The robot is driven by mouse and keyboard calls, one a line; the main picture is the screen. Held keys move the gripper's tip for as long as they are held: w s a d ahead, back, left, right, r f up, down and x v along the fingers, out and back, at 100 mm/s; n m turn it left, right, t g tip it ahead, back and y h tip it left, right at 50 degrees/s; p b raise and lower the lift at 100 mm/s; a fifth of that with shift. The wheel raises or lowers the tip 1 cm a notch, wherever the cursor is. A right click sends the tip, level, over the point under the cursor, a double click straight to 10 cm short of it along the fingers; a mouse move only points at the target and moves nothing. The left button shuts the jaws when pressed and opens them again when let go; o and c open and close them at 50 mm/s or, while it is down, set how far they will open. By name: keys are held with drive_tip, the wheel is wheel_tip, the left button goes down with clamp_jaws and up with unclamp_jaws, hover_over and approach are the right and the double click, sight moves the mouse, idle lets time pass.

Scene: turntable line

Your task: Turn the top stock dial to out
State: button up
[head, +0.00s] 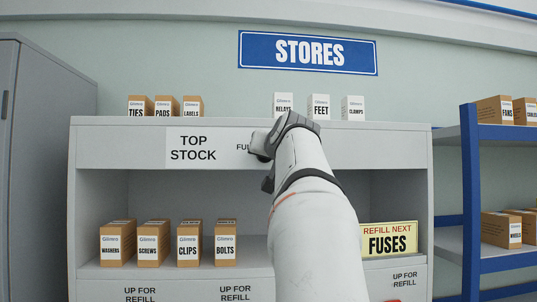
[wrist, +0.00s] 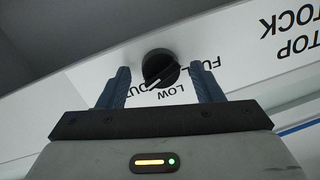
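The top stock dial (wrist: 160,66) is a round black knob with a pale pointer line, on the white panel in the wrist view. The panel shows upside down there, with "FULL" to the dial's right, "LOW" below and "OUT" at the lower left. The pointer line slants to the lower left, near "LOW" and "OUT"; I cannot tell exactly which it marks. My gripper (wrist: 160,72) is open, its two blue fingers apart on either side of the dial, with visible gaps. In the head view my gripper (head: 262,146) is at the "TOP STOCK" panel (head: 215,148) and hides the dial.
Small boxes (head: 165,106) stand on top of the shelf unit (head: 375,150). Several more boxes (head: 168,244) stand on the shelf below, with a yellow "FUSES" sign (head: 388,239) at right. A blue rack (head: 470,190) stands right, a grey cabinet (head: 40,170) left.

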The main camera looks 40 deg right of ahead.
drive_tip(key=shift+s, duration=0.15)
drive_tip(key=b+v, duration=0.2)
drive_tip(key=v, duration=0.5)
drive_tip(key=shift+s+a, duration=0.2)
drive_tip(key=shift+s, duration=0.05)
drive_tip(key=w+a+f+n+g+y, duration=0.15)
drive_tip(key=a+f, duration=0.35)
drive_tip(key=f, duration=0.5)
drive_tip(key=w+a+f+n+g+y, duration=0.1)
drive_tip(key=a+f+g+y, duration=0.3)
drive_tip(key=f, duration=0.6)
drive_tip(key=w+a+f+n+y, duration=0.1)
drive_tip(key=a+f, duration=0.6)
drive_tip(key=f, duration=0.3)
drive_tip(key=s+a+f+n+g, duration=0.1)
drive_tip(key=s+a+f+g, duration=0.1)
drive_tip(key=s+f, duration=0.3)
drive_tip(key=s+a+f+n+g, duration=0.2)
drive_tip(key=s+a+f, duration=0.3)
drive_tip(key=f, duration=0.6)
drive_tip(key=s+a+f+n+g, duration=0.1)
drive_tip(key=s+a+f+g, duration=0.2)
drive_tip(key=s+f, duration=0.3)
wheel_tip(320, 180, down, 3)
drive_tip(key=shift+a+f+y, duration=0.1)
drive_tip(key=shift+a+y, duration=0.25)
drive_tip(key=shift+a, duration=0.2)
drive_tip(key=shift+n, duration=0.25)
